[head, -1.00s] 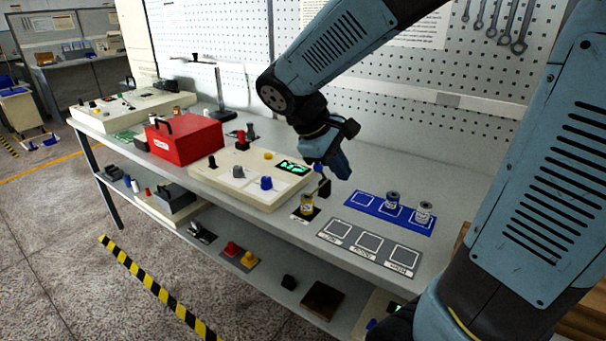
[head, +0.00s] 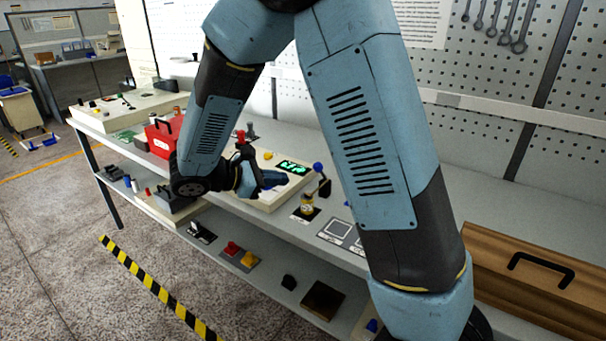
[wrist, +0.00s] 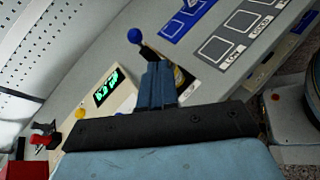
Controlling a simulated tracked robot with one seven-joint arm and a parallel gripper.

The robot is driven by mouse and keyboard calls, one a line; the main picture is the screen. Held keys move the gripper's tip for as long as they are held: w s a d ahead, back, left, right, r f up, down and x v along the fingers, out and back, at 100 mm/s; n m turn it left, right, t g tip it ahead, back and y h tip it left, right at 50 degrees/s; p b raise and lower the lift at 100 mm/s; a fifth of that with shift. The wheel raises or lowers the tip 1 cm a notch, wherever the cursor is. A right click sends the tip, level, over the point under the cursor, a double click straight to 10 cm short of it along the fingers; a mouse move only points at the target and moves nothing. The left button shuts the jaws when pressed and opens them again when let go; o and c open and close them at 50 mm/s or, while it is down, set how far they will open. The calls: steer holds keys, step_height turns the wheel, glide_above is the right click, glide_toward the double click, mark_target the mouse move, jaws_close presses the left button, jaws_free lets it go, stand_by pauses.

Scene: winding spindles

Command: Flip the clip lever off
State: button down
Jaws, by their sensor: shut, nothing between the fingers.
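The lever, likely the clip lever, has a black body (head: 324,187) and a blue ball knob (head: 318,167). It stands at the back right of a yellow-and-white spool (head: 307,203) on a black pad. In the wrist view the ball (wrist: 134,35) and its thin rod stand up beyond my fingers, and the spool (wrist: 180,76) is partly hidden behind them. My gripper (head: 285,179) is shut and empty, in front of the cream panel and left of the lever. Its blue fingers (wrist: 158,66) appear pressed together in the wrist view and look apart from the lever.
The cream panel with a green display (head: 294,167) lies behind my gripper. A red box (head: 160,138) is farther left. Framed squares (head: 335,231) lie right of the spool. A wooden box (head: 530,275) stands at the right. A lower shelf holds several small parts.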

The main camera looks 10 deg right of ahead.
steer(key=a+f, duration=0.1)
steer(key=w+a+f+n+t, duration=0.1)
steer(key=a, duration=0.1)
steer(key=a+n+t, duration=0.1)
steer(key=shift+w+a+f+h, duration=0.15)
steer(key=shift+w+f+h, duration=0.2)
steer(key=shift+f+h, duration=0.05)
steer(key=x, duration=1)
steer(key=shift+d, duration=0.2)
steer(key=shift+w+d+r, duration=0.15)
steer(key=shift+d+r, duration=0.35)
steer(key=shift+d, duration=0.25)
steer(key=shift+w+d+r, duration=0.2)
steer(key=shift+d+r, duration=0.3)
steer(key=shift+d, duration=0.25)
steer(key=shift+a+r, duration=0.1)
